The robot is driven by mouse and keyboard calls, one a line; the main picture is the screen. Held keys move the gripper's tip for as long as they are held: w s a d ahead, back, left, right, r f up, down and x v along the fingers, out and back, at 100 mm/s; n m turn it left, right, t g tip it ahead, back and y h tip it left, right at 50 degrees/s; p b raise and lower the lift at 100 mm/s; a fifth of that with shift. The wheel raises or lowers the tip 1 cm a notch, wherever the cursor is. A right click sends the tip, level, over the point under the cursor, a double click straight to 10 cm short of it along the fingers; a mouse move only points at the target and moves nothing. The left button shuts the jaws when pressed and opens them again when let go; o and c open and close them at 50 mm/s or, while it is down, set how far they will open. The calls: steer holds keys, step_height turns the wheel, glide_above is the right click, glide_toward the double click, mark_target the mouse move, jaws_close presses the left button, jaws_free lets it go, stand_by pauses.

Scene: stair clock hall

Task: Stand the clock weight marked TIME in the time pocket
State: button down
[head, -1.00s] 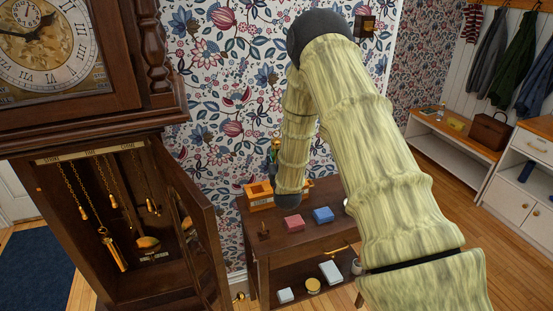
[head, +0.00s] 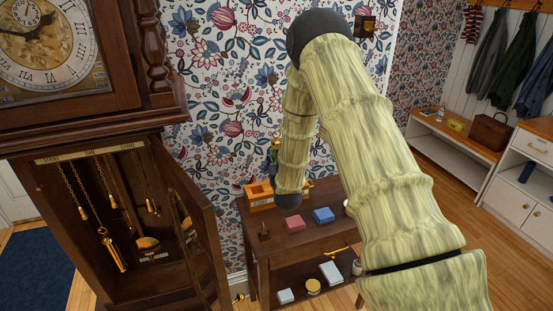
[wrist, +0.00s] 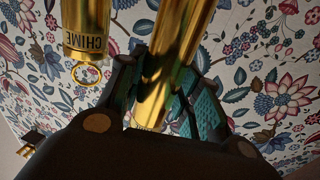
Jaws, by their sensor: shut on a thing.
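In the wrist view my gripper (wrist: 163,88) is shut on a polished brass cylinder weight (wrist: 182,30). Its lettering, near the lower end in the picture, is mostly hidden by my gripper, so I cannot read it. A second brass weight marked CHIME (wrist: 86,28), with a ring, shows just left of the held one, apart from my fingers. In the head view my gripper (head: 273,150) is small and mostly hidden behind my arm, above the side table. A wooden box (head: 260,199) sits below it, partly hidden. I cannot make out a time pocket.
The tall clock (head: 150,120) stands at left, its door (head: 195,235) open, with a brass weight (head: 111,252) and chains inside. Patterned wallpaper is close behind my gripper.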

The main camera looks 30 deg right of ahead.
steer(key=shift+f+b, duration=2.55)
steer(key=shift+f, duration=1)
stand_by(1.2)
steer(key=c, duration=0.9)
jaws_free()
steer(key=shift+f, duration=0.15)
steer(key=v, duration=1.2)
